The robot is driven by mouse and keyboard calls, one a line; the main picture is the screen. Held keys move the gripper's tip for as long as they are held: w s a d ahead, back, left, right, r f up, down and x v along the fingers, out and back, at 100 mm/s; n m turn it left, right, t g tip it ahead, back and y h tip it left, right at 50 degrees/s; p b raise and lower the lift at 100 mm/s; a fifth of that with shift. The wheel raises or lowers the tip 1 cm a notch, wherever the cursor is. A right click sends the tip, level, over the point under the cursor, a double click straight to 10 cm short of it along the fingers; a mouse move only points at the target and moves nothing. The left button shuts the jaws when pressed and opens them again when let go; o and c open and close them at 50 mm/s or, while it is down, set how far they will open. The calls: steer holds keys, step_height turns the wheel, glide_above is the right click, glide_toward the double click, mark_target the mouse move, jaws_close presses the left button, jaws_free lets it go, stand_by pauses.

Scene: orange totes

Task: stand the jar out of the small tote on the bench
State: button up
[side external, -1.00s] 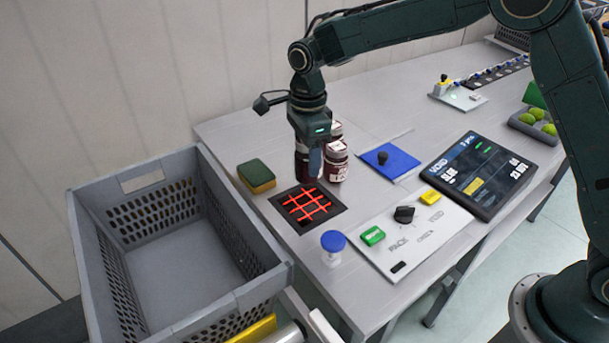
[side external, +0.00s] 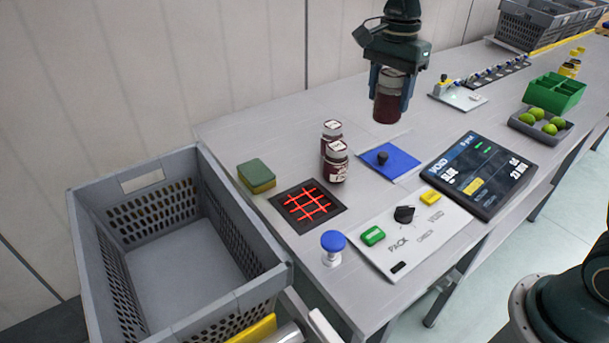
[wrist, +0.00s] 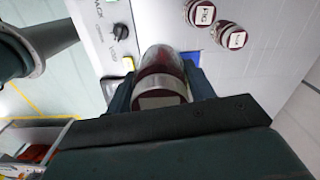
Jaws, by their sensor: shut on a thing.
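My gripper (side external: 390,104) is shut on a dark red jar (side external: 388,82) with a pale lid, holding it upright above the bench (side external: 455,150), behind the blue pad. In the wrist view the jar (wrist: 160,72) sits between my two fingers (wrist: 160,88), its lid towards the camera. Two similar jars stand close together on the bench: a rear jar (side external: 331,134) and a front jar (side external: 336,164). They also show at the top of the wrist view. I cannot tell which container is the small tote.
A large empty grey crate (side external: 180,262) stands at the left. A sponge (side external: 257,175), a red-lined black grid (side external: 307,204), a blue-topped button (side external: 333,243), a blue pad with a knob (side external: 390,165), a control panel (side external: 425,230) and a tablet (side external: 482,175) occupy the bench.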

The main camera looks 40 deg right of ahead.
steer(key=shift+s+d+r, duration=0.2)
steer(key=shift+d+r, duration=0.1)
steer(key=shift+f, duration=0.1)
step_height(320, 180, down, 16)
steer(key=shift+r, duration=0.2)
steer(key=shift+f, duration=0.1)
steer(key=shift+f, duration=2.05)
steer(key=shift+f, duration=0.1)
steer(key=o, duration=1.2)
